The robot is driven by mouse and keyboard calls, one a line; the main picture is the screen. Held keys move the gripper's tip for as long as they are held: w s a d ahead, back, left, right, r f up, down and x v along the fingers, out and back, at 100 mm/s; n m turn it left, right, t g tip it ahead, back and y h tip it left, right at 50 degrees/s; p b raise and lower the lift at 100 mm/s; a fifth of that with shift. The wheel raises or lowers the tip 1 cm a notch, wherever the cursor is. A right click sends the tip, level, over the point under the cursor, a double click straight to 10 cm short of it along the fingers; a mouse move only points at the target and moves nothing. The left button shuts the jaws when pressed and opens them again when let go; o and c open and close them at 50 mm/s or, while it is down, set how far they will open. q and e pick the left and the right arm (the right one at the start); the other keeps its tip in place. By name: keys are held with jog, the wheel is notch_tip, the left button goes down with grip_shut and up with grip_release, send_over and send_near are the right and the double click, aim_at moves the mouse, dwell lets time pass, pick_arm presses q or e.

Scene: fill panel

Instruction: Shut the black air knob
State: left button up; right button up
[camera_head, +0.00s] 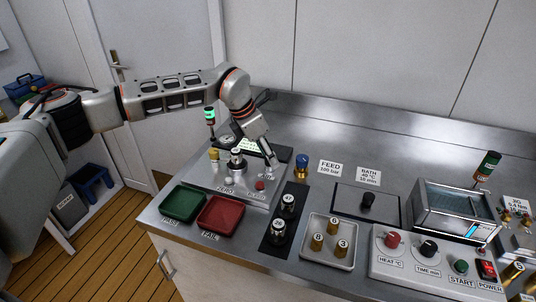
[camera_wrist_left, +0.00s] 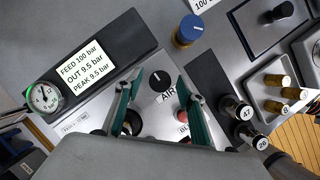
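The black air knob (camera_wrist_left: 160,80) is on the grey panel (camera_wrist_left: 215,90), above its "AIR" label, in the left wrist view. Its white mark points up toward the top of that view. My left gripper (camera_wrist_left: 159,84) is open, with one green-lined finger on each side of the knob. I cannot tell whether the fingers touch it. In the head view my left gripper (camera_head: 270,162) points down at the panel's back right part and hides the knob. My right gripper is in neither view.
A display (camera_wrist_left: 85,65) reads feed 100, out 9.5, peak 9.5 bar. A dial gauge (camera_wrist_left: 42,96) is beside it. A blue-topped knob (camera_head: 302,162) and a red button (camera_head: 260,185) are near the gripper. Green (camera_head: 168,219) and red (camera_head: 204,226) trays stand in front.

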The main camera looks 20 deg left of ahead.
pick_arm(q)
jog(key=shift+r, duration=0.1)
jog(key=v, duration=1.1)
jog(key=shift+r, duration=0.3)
jog(key=shift+s+a+f, duration=0.1)
jog(key=shift+s, duration=0.15)
